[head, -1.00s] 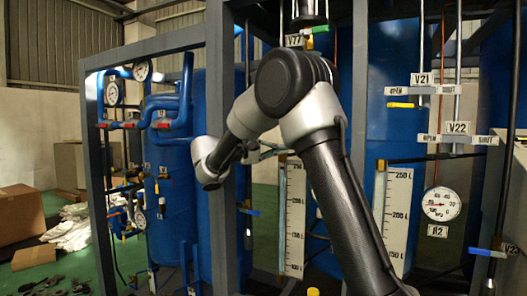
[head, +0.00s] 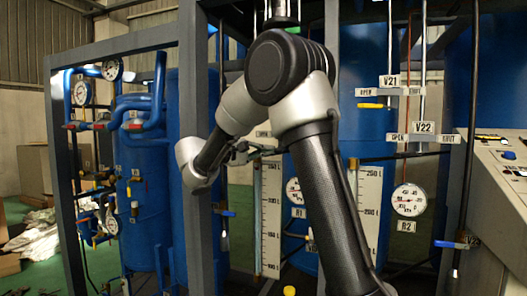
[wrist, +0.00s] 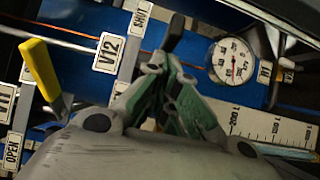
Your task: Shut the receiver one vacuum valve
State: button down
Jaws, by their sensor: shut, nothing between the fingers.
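My gripper (wrist: 180,95) shows in the wrist view, its grey-green fingers closed together and empty. A black handle-like piece (wrist: 172,33) rises just beyond the fingertips; I cannot tell whether they touch. A white V12 plate (wrist: 109,53) is left of it, with a SHUT plate (wrist: 140,17) above. A yellow valve handle (wrist: 40,70) is at the left, with an OPEN plate (wrist: 12,150) below. No label says which valve is the receiver one vacuum valve. In the head view my gripper (head: 240,152) is small and partly hidden behind my arm, near the first receiver.
A round gauge (wrist: 232,62) and a litre scale (wrist: 265,125) are right of my gripper. In the head view, a grey frame post (head: 197,130) stands beside my wrist. Plates V21 (head: 389,81) and V22 (head: 423,127) are to the right. A control console (head: 500,165) is at the right edge.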

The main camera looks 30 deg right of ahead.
jog(key=shift+s, duration=0.1)
jog(key=s+d+n+t, duration=0.1)
jog(key=t, duration=0.1)
jog(key=s+d+n+t, duration=0.1)
jog(key=s, duration=0.1)
jog(key=shift+s+d+t+y, duration=0.2)
jog(key=shift+t+y, duration=0.1)
jog(key=shift+t, duration=0.1)
jog(key=shift+s+d, duration=0.75)
jog(key=shift+d, duration=0.1)
jog(key=s+v, duration=0.2)
jog(key=v, duration=1.1)
jog(key=shift+d, duration=0.25)
